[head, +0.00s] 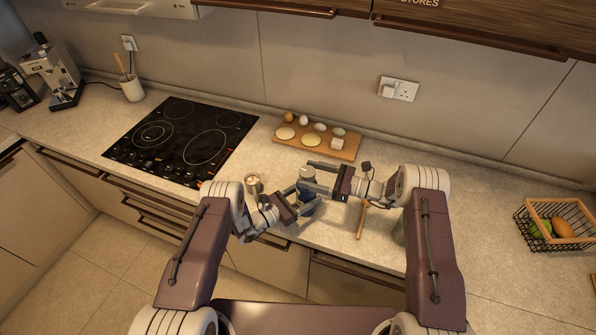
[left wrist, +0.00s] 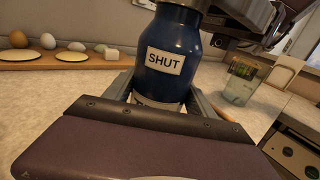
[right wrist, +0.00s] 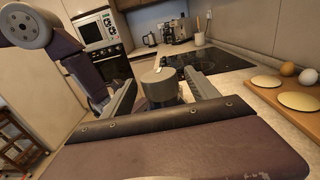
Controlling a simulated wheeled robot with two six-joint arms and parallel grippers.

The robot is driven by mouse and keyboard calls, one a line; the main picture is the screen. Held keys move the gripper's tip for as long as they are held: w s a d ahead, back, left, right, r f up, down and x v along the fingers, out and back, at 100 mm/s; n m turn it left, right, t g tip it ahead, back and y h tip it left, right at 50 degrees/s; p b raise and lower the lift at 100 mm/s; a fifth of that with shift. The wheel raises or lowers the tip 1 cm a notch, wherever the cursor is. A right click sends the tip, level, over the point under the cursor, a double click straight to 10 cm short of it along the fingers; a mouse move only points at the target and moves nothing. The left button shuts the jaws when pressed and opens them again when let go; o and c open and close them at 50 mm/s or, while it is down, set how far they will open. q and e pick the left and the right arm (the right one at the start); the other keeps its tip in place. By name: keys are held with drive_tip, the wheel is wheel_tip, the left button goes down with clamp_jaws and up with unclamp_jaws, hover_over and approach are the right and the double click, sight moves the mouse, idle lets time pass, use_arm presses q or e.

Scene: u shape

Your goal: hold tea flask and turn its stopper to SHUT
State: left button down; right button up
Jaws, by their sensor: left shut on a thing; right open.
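The tea flask (left wrist: 167,66) is dark blue and stands upright in the left wrist view, with a white label reading SHUT. In the head view its blue body (head: 307,208) is partly hidden by my grippers. My left gripper (head: 299,197) is shut on the flask's body, with a finger on each side. The grey stopper (right wrist: 160,84) tops the flask and has a small pale mark on its top. It also shows in the head view (head: 306,172). My right gripper (right wrist: 161,98) is open, its fingers apart on either side of the stopper.
A wooden board (head: 346,151) with eggs and pale rounds lies behind the flask. A wooden utensil (head: 361,221) lies under my right arm. A glass (left wrist: 243,80) stands right of the flask.

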drive_tip(key=x, duration=0.4)
drive_tip(key=shift+w+a, duration=0.1)
drive_tip(key=shift+a, duration=0.15)
drive_tip(key=shift+c, duration=0.3)
drive_tip(key=c, duration=1.3)
drive_tip(key=shift+s+n+g+y, duration=0.2)
drive_tip(key=shift+n+g, duration=0.5)
drive_tip(key=shift+g, duration=0.45)
drive_tip(key=shift+s+n+g+y, duration=0.15)
drive_tip(key=shift+n+g, duration=0.55)
drive_tip(key=shift+g, duration=0.45)
drive_tip(key=o, duration=1.4)
drive_tip(key=shift+c, duration=0.2)
